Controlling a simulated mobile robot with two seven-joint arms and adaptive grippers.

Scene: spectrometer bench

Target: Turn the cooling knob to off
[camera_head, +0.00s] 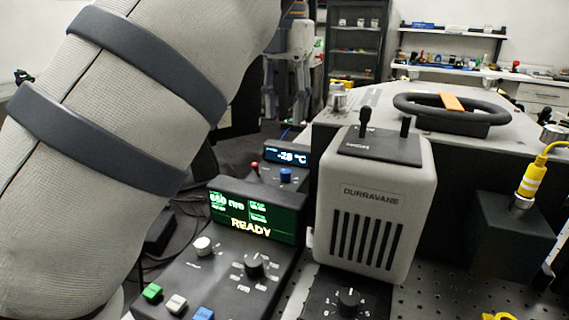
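A small dark unit with a lit blue temperature display (286,156), its digits blurred and ending in °C, stands behind the larger READY console. On its front are a blue knob (286,175) and a red-tipped toggle (255,169). The blue knob is probably the cooling knob, but no label or pointer on it can be read. My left arm (125,110), grey with dark bands, fills the left of the view. No fingers show at either end of it. My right arm and gripper are not in view.
The console with a green READY screen (253,216) has a black dial (254,264), a white knob (203,246) and coloured buttons. A grey louvred box (374,205) stands right of the display. Another black knob (348,301) is below it. Cables lie left of the console.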

